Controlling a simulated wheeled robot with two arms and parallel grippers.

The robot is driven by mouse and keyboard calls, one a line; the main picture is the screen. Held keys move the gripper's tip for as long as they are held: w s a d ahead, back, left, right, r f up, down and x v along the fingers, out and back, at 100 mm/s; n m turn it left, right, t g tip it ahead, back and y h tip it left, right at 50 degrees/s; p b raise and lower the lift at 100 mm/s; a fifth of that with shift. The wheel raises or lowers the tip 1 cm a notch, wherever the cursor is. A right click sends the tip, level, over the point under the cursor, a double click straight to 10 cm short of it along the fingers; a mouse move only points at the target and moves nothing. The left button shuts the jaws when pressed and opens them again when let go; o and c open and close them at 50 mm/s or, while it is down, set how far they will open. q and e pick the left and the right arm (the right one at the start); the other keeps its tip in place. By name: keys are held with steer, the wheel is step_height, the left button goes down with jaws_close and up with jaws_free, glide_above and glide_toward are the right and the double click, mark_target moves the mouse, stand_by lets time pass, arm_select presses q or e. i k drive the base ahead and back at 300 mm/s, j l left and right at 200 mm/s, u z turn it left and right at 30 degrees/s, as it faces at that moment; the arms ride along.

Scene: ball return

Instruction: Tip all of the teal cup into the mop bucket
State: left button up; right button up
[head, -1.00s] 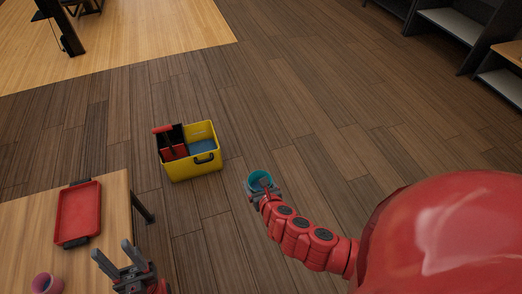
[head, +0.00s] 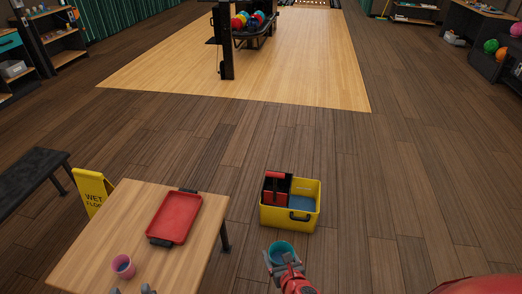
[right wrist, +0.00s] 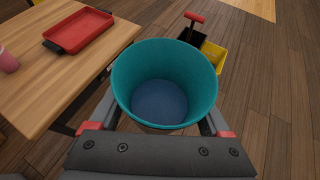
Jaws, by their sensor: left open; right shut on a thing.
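The teal cup (head: 281,247) is held by my right gripper (head: 283,263), just in front of the mop bucket from my side. In the right wrist view the cup (right wrist: 121,85) is upright between the shut fingers, with a flat blue surface low inside. The yellow mop bucket (head: 289,217) stands on the floor, with a red and black wringer at its left and blue water at its right. The bucket (right wrist: 214,55) shows partly behind the cup in the right wrist view. My left gripper (head: 133,291) is open at the bottom edge, over the table's near end.
A wooden table (head: 95,235) stands left of the bucket, bearing a red tray (head: 174,218) and a pink cup (head: 123,266). A yellow wet-floor sign (head: 92,190) and a dark bench (head: 30,180) are further left. The floor right of the bucket is clear.

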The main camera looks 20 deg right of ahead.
mark_target(301, 213)
steer(key=i+l+u, duration=0.2)
steer(key=i+l, duration=0.15)
steer(key=i+l+u, duration=0.2)
steer(key=l, duration=0.25)
steer(key=i+l+u, duration=0.15)
steer(key=i+l, duration=0.4)
steer(key=l, duration=0.2)
steer(key=i+l, duration=0.2)
steer(key=l, duration=0.1)
